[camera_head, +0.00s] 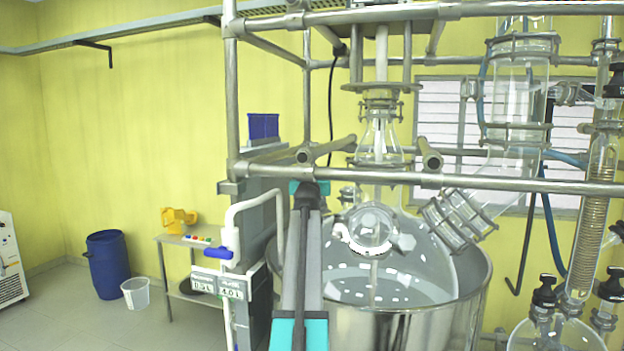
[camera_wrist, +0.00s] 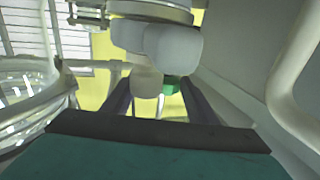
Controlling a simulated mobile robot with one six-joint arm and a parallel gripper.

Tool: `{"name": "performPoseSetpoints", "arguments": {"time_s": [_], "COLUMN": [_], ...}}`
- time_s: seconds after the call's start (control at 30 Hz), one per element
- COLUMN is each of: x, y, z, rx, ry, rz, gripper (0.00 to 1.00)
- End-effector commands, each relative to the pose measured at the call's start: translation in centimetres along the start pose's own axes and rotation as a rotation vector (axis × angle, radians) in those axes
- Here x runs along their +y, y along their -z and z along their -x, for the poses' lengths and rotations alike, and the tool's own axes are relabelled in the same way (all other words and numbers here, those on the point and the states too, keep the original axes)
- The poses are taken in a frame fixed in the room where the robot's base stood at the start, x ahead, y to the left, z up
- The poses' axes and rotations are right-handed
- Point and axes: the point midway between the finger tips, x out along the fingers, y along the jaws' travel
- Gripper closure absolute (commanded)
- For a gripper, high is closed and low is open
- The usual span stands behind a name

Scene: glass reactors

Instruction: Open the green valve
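The green valve (camera_wrist: 181,88) shows in the wrist view as a small green patch, partly hidden behind rounded white pipe parts (camera_wrist: 172,50). My gripper (camera_wrist: 157,98) is open, with its two dark fingers spread apart and pointing toward the white parts and the green patch. The green patch appears between the fingers, nearer the right one. I cannot tell how far beyond the fingertips it lies, and no contact is visible. In the head view my arm stands upright in front of the reactor; the gripper's fingers and the green valve cannot be made out there.
A white pipe (camera_head: 276,198) with a blue valve handle (camera_head: 219,253) stands left of my arm; a white pipe also curves close on the right in the wrist view (camera_wrist: 290,90). The steel reactor vessel (camera_head: 410,320) and metal frame (camera_head: 480,183) crowd the right. Floor (camera_head: 75,325) is open at left.

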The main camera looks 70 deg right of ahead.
Motion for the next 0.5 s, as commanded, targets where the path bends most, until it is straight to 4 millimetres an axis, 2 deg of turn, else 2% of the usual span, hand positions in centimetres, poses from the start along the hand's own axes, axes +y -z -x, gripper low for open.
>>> {"name": "performPoseSetpoints", "arguments": {"time_s": [0.5], "x": [-0.09], "y": [-0.44], "z": [-0.14], "rx": [0.001], "ry": [-0.082], "rz": [0.001], "gripper": [0.48]}}
